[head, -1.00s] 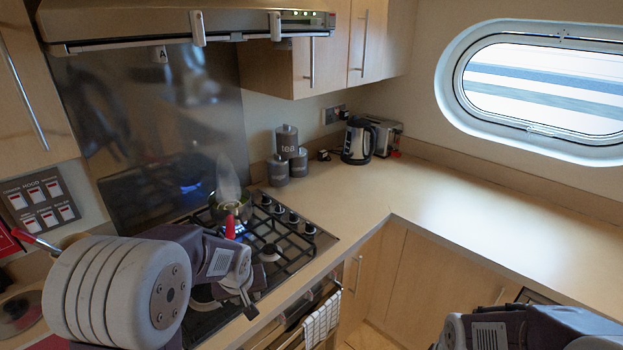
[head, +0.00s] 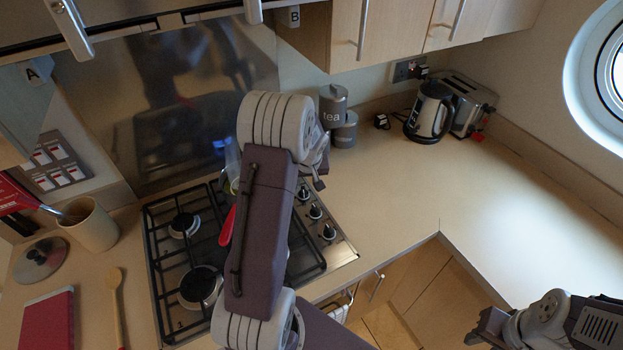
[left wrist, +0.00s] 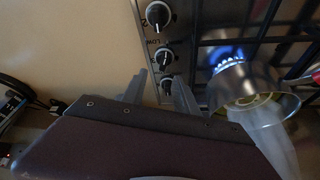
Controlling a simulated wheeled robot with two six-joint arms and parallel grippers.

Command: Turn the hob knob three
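Hob knobs run along the right edge of the hob (head: 160,290); three show in the head view, one being the nearest knob (head: 328,232). In the left wrist view the knobs line up from the top knob (left wrist: 158,14) through the middle knob (left wrist: 165,55) to the lowest visible knob (left wrist: 167,85).
A blue flame (left wrist: 228,60) burns beside a steaming pan (left wrist: 250,90) with a red handle (head: 227,226), near my left gripper. Canisters (head: 333,105), a kettle (head: 428,112) and a toaster (head: 470,105) stand at the back. The right worktop (head: 520,200) is clear.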

